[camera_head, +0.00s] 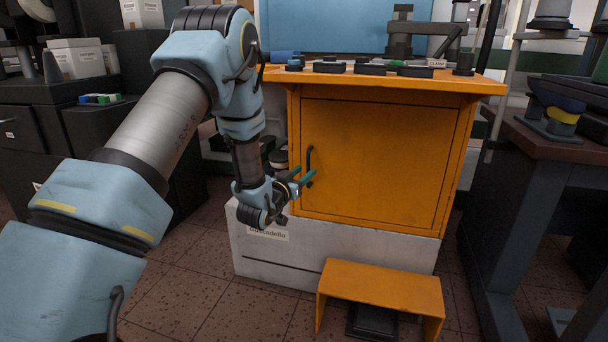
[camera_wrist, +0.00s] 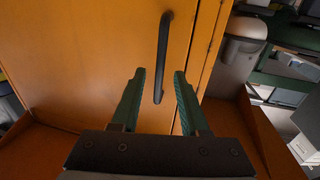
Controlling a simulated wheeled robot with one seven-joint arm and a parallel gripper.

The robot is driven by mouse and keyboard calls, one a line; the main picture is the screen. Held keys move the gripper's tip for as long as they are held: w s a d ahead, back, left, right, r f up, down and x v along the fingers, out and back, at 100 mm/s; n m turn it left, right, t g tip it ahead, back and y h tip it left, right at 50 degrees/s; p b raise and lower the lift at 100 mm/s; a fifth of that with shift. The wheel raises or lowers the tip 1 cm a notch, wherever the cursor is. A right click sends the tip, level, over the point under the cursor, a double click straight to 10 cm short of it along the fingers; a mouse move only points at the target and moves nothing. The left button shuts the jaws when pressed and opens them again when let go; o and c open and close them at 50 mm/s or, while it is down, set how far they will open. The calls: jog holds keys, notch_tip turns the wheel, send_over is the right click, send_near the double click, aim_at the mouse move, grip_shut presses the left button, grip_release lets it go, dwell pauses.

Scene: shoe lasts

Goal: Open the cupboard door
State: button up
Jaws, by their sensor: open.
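The orange cupboard door (camera_head: 375,160) is shut, flush in its orange frame. Its black bar handle (camera_head: 309,166) is upright on the door's left side. In the wrist view the handle (camera_wrist: 162,58) stands between the two green fingers, with its lower end near their tips. My gripper (camera_head: 308,177) is open and empty at the handle's lower part. In the wrist view the gripper (camera_wrist: 158,80) has one finger on each side of the handle's line. I cannot tell whether either finger touches it.
The cupboard stands on a white base (camera_head: 330,258). A small orange step (camera_head: 383,285) is on the floor in front. Tools lie on the cupboard top (camera_head: 470,84). A dark workbench (camera_head: 545,150) stands to the right. The tiled floor at front left is partly clear.

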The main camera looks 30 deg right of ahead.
jog(key=shift+w+d, duration=0.25)
jog(key=shift+d, duration=0.15)
grip_shut()
dwell(1.3)
